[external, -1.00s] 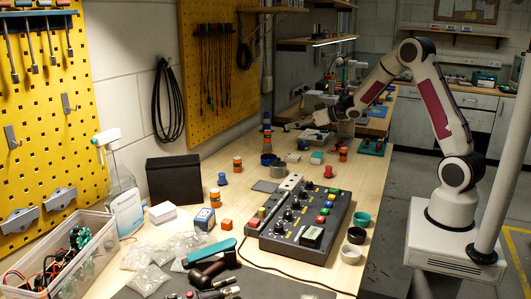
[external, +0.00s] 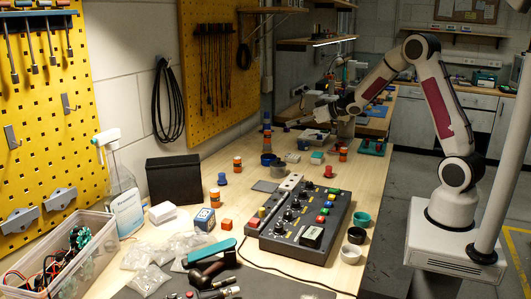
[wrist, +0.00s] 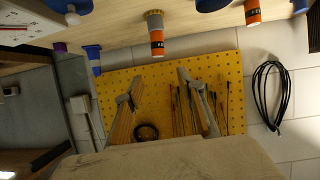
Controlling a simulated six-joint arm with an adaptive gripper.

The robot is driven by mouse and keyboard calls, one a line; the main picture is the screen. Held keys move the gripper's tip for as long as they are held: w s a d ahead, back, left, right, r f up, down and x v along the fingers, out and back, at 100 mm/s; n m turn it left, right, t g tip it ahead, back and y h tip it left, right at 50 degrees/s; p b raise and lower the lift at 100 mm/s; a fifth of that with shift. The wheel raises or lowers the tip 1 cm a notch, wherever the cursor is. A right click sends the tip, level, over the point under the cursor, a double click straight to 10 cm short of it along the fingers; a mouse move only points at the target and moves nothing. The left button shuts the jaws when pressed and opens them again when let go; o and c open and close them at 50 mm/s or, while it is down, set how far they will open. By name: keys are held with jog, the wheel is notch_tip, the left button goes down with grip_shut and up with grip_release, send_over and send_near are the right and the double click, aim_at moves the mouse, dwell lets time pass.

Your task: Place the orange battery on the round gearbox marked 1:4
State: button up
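My gripper (wrist: 155,88) has its two fingers spread apart, with only the yellow pegboard behind the gap. In the external view my gripper (external: 324,114) is over the far part of the bench, small and partly hard to make out. I cannot read a 1:4 mark or tell which orange cylinder is the battery.
Orange-and-dark cylinders stand along the bench (external: 237,163) (external: 214,198) (external: 343,154). A dark control box (external: 305,222) fills the middle front. A clear parts bin (external: 62,262) and a spray bottle (external: 122,200) are at left. A pegboard (external: 221,75) lines the wall.

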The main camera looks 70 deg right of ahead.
jog(key=s+a+r+m+g+h, duration=0.1)
jog(key=s+a+r+g, duration=0.1)
jog(key=s+a+r, duration=0.4)
jog(key=s+a+r+g+h, duration=0.1)
jog(key=s+a+r+h, duration=0.15)
jog(key=s, duration=0.55)
jog(key=s+a+f+g+y, duration=0.1)
jog(key=s+a, duration=0.4)
jog(key=s, duration=0.4)
jog(key=s+a+f+g+y, duration=0.1)
jog(key=s+a+g+y, duration=0.1)
jog(key=s+a, duration=0.3)
jog(key=s+a+f+n+g+y, duration=0.1)
jog(key=s+a, duration=0.4)
jog(key=s, duration=0.8)
jog(key=shift+f+g, duration=0.25)
jog(key=shift+g, duration=0.15)
